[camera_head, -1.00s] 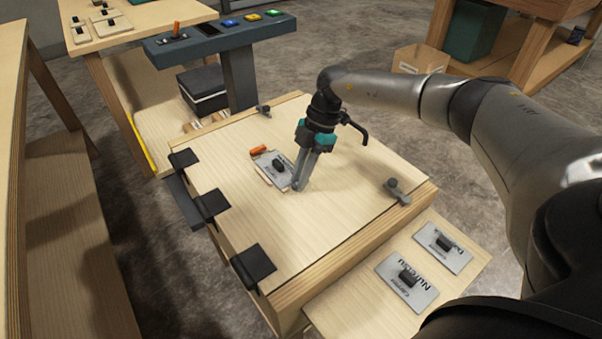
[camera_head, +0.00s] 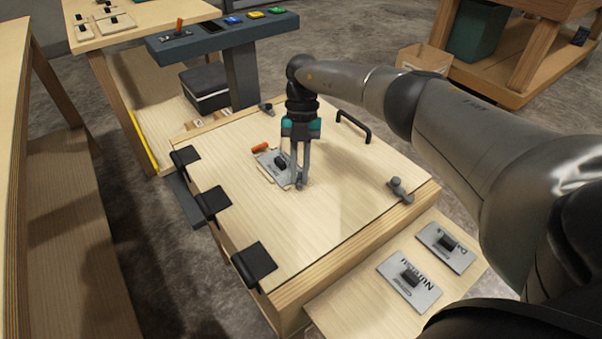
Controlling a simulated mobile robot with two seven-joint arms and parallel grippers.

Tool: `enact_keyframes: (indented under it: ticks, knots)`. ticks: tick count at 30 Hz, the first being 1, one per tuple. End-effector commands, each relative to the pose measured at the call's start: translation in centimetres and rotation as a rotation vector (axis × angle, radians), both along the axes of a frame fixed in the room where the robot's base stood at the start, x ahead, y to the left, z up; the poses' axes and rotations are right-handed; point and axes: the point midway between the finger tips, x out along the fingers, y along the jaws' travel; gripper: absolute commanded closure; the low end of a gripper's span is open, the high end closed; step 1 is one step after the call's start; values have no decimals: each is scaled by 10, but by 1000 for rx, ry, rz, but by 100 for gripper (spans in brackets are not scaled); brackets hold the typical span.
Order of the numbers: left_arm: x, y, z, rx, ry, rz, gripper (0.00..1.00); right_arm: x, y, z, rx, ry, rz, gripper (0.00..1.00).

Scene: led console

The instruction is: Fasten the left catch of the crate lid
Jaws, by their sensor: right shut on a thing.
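The crate lid (camera_head: 330,215) is a pale wooden panel lying flat. The left catch (camera_head: 267,108) is a small grey piece at its far edge; at this size I cannot tell whether it is fastened. A similar right catch (camera_head: 399,190) sits at the right edge. My right gripper (camera_head: 299,184) points down over the lid, well nearer than the left catch. Its fingers are close together at the right edge of a metal plate (camera_head: 268,158) with a black knob and appear shut on it; the exact contact is unclear. My left gripper is out of view.
A black handle (camera_head: 354,124) stands on the lid between the catches. Several black hinges (camera_head: 212,203) line the left edge. A side shelf (camera_head: 350,297) holds labelled plates. A console (camera_head: 205,42) stands behind.

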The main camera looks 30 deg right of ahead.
Motion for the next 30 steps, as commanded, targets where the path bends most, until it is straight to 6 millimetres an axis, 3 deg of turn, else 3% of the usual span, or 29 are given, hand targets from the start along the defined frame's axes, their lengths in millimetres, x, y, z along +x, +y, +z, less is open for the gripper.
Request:
enact_keyframes:
  ticks: [13,30]
  knots:
    - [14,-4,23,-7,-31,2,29,3,4,0,-2,-2,418,100]
    - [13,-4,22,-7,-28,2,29,3,7,0,-1,-1,721,100]
